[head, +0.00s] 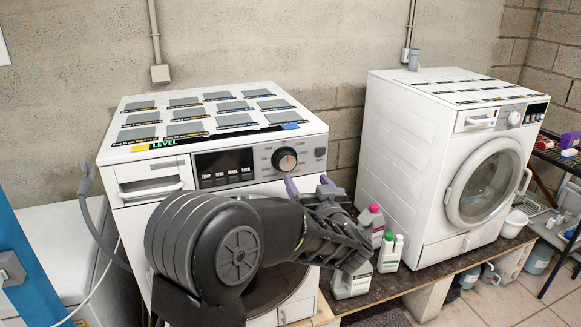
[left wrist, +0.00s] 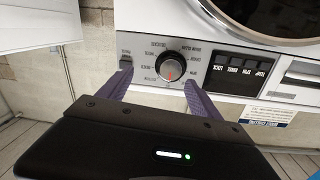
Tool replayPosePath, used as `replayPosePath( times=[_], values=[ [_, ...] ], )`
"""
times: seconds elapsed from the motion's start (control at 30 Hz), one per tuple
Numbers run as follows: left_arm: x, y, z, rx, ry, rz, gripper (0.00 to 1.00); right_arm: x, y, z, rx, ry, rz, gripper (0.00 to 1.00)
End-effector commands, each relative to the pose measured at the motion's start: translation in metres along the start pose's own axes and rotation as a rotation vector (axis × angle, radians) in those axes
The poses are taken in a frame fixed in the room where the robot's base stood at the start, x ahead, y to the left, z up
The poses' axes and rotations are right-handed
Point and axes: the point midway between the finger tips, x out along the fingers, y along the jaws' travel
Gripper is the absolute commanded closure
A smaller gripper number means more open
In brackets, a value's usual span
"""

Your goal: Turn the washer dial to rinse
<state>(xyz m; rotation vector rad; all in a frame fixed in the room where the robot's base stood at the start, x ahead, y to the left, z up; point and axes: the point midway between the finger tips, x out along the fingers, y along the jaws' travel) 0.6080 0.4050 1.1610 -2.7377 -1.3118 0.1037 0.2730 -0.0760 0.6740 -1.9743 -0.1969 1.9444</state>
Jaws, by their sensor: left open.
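My right gripper is out of view.
A second washer (head: 400,160) stands to the right. Detergent bottles (head: 389,250) stand on the low platform between the washers, close to my left arm. Flat grey panels (head: 235,120) cover the left washer's top. A grey hose (head: 84,205) hangs at its left side.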

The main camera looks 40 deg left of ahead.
Motion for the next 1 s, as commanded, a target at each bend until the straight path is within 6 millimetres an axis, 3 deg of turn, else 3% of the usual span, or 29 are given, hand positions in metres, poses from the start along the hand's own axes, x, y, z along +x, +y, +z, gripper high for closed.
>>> replayPosePath(
  times=[0.13, 0.53, 1.0],
  values=[
    [0.003, -0.02, -0.01, 0.032, 0.008, -0.075, 0.26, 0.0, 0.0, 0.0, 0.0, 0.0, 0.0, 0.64],
    [0.009, -0.02, -0.01, 0.032, 0.007, -0.075, 0.26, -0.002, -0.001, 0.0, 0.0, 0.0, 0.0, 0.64],
    [0.073, -0.024, -0.011, 0.034, 0.007, -0.073, 0.26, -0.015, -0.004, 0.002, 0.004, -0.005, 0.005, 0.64]
  ],
)
